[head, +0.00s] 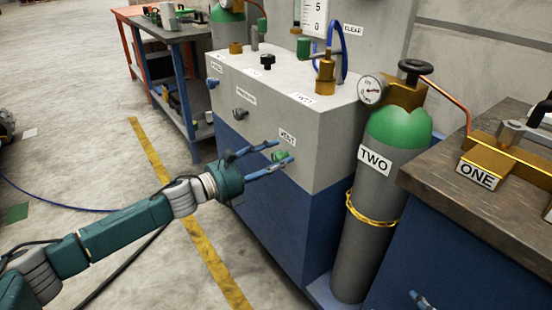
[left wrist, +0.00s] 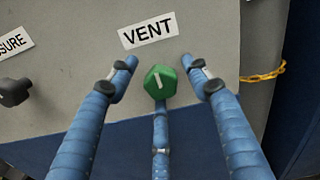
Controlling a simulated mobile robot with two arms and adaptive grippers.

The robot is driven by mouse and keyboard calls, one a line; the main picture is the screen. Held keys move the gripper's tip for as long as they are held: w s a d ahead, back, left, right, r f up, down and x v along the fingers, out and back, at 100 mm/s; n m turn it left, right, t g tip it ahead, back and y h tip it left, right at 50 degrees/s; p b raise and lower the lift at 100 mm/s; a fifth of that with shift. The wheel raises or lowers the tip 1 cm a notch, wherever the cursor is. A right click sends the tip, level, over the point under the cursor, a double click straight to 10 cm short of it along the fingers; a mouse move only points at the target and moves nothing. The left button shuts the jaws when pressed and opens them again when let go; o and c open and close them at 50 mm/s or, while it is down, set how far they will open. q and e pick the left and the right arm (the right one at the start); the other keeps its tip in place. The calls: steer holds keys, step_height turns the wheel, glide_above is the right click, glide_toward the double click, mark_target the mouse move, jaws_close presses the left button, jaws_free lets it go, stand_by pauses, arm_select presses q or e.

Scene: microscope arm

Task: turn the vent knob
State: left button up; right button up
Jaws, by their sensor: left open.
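The green vent knob (left wrist: 160,82) sits on the grey panel below the VENT label (left wrist: 148,31). In the head view the knob (head: 281,156) is partly hidden by my fingers. My left gripper (left wrist: 159,66) is open, with one finger on each side of the knob and a third finger below it. In the head view the left gripper (head: 274,154) reaches to the cabinet front from the left. Gaps show between the side fingers and the knob; whether the lower finger touches it I cannot tell. A blue fingertip, seemingly of my right gripper (head: 422,299), shows at the bottom edge.
The grey and blue cabinet (head: 300,210) carries other dark knobs, one (head: 240,113) left of the vent knob. Gas cylinder TWO (head: 365,210) stands right of it with a yellow chain (head: 372,213). A bench (head: 450,190) is at the right. Floor at the left is mostly clear.

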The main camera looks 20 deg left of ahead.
arm_select(q)
steer(key=shift+w+d, duration=0.1)
steer(key=shift+w, duration=0.05)
steer(key=shift+c, duration=0.5)
steer(key=c, duration=1.1)
